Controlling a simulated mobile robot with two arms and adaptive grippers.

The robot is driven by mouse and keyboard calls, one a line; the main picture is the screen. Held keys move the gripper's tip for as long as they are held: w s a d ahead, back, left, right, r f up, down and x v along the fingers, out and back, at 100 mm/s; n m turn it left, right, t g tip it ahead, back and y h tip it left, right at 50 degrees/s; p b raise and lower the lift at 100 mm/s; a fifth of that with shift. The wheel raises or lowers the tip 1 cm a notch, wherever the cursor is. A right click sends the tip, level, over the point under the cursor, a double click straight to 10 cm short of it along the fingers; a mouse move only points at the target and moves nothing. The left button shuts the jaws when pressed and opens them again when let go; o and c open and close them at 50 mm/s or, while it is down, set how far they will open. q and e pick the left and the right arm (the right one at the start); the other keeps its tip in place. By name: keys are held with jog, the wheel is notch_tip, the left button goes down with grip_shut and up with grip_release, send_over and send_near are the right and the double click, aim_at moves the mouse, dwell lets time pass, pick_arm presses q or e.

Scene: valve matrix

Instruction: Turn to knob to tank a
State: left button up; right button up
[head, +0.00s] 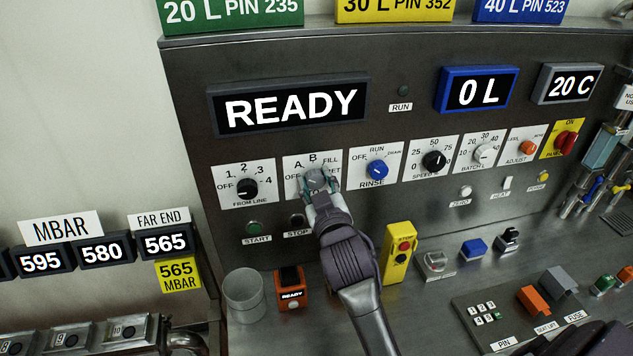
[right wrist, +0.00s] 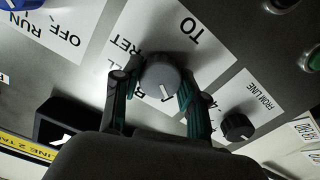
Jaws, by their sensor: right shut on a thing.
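The grey tank knob (head: 315,179) sits on a white label plate with OFF, A, B, FILL and RET marks in the head view. My right gripper (head: 318,190) is shut on this knob, its fingers on either side. Part of the plate's lettering is hidden by the gripper. My left gripper is not in view.
The black FROM LINE knob (head: 246,188) is to the left and the blue RINSE knob (head: 376,169) to the right. START (head: 253,227) and STOP (head: 297,220) buttons sit below. A READY display (head: 290,104) is above. A grey cup (head: 244,294) stands on the bench.

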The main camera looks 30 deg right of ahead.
aim_at(313, 133)
jog(key=shift+m, duration=1.2)
jog(key=o, duration=1.1)
jog(key=shift+o, duration=0.2)
notch_tip(313, 133, up, 10)
jog(key=shift+f, duration=0.1)
